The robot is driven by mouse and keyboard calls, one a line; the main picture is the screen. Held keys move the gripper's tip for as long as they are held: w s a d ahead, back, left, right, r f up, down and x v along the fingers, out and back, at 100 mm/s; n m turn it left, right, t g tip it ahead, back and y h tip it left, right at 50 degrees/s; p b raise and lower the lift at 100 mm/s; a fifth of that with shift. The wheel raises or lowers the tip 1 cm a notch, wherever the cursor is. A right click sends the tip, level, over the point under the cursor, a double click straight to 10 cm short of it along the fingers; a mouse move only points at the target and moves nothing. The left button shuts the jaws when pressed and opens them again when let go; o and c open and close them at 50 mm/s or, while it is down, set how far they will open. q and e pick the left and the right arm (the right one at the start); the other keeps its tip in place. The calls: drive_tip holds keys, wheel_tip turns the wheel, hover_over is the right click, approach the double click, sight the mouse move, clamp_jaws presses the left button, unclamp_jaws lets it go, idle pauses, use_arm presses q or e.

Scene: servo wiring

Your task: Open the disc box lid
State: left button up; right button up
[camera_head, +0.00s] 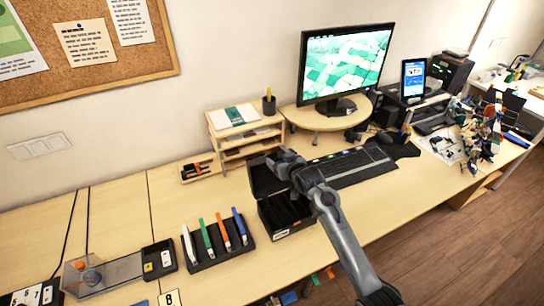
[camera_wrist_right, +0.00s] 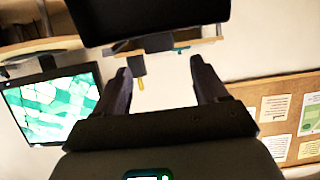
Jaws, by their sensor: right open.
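The black disc box (camera_head: 286,216) stands on the desk, with dark slots showing inside it. Its black lid (camera_head: 262,178) stands raised at the back of the box, partly hidden by my right gripper. My right gripper (camera_head: 284,160) is at the lid's upper right; I cannot tell whether it touches the lid. In the right wrist view my right gripper (camera_wrist_right: 160,68) is open with nothing between its fingers. A large black panel (camera_wrist_right: 150,18), probably the lid, fills the top of that view. My left gripper is not in view.
A rack of coloured upright cases (camera_head: 218,240) stands left of the box. The keyboard (camera_head: 350,167) lies to its right, and a wooden shelf organizer (camera_head: 246,140) stands behind. The monitor (camera_head: 345,65) stands at the back.

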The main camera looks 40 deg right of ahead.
sight(272, 154)
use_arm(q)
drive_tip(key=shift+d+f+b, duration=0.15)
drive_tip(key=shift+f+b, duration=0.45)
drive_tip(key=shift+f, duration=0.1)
use_arm(e)
drive_tip(key=shift+x, duration=3.8)
